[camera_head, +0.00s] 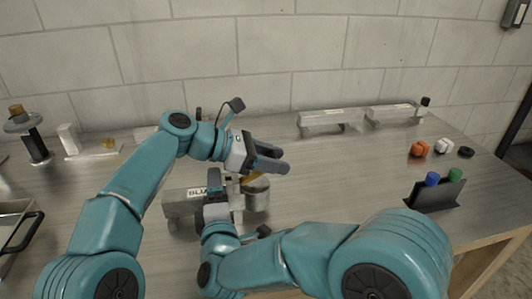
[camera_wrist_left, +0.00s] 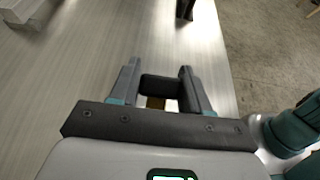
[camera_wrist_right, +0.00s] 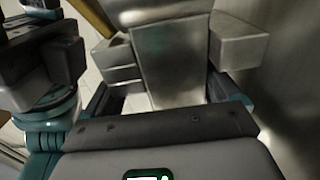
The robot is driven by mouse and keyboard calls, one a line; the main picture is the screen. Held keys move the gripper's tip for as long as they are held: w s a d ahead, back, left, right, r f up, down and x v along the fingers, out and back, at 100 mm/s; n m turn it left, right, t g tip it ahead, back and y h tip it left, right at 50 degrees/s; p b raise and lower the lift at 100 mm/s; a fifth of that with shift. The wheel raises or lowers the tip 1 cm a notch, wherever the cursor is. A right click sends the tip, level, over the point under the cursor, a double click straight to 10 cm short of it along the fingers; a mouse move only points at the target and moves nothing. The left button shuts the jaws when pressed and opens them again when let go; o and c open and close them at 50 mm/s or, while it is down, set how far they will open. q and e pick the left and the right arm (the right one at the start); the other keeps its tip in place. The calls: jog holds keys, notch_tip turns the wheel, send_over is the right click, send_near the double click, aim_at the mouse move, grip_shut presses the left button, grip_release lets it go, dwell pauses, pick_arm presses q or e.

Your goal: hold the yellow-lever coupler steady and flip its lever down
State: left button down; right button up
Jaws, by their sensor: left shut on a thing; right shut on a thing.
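The coupler (camera_head: 257,195) is a silver metal body at the right end of a grey bar labelled "BLU" (camera_head: 178,209). Its yellow lever (camera_head: 247,179) shows just under my left gripper (camera_head: 282,161), which is shut on it above the coupler. In the left wrist view, a dark crosspiece (camera_wrist_left: 160,87) lies between the fingers with a bit of yellow (camera_wrist_left: 155,103) below. My right gripper (camera_head: 222,195) is shut on the coupler from the near left. In the right wrist view, the silver coupler body (camera_wrist_right: 167,55) fills the gap between the fingers, and the yellow lever (camera_wrist_right: 92,17) shows at the top.
Two silver bars (camera_head: 330,118) (camera_head: 390,112) stand at the back. A tray (camera_head: 12,225) sits at the left edge. The bench middle right is clear.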

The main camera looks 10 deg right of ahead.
pick_arm(q)
jog(key=shift+s+d+f+y, duration=0.1)
jog(key=shift+d+f+y, duration=0.2)
jog(key=shift+f, duration=0.15)
jog(key=shift+d+f+y, duration=0.15)
jog(key=shift+f+y, duration=0.15)
jog(key=shift+f, duration=0.1)
pick_arm(e)
jog(key=shift+a, duration=0.2)
pick_arm(q)
jog(key=shift+d+f+y, duration=0.15)
jog(key=shift+f+y, duration=0.25)
jog(key=shift+f, duration=0.15)
jog(key=shift+d+f+y, duration=0.15)
jog(key=shift+f+y, duration=0.25)
jog(key=shift+f, duration=0.1)
pick_arm(e)
jog(key=shift+d, duration=0.1)
pick_arm(q)
jog(key=shift+a+f, duration=0.1)
jog(key=shift+f, duration=0.05)
pick_arm(e)
jog(key=shift+d, duration=0.1)
pick_arm(q)
jog(key=c, duration=0.6)
grip_release()
jog(key=shift+r, duration=0.3)
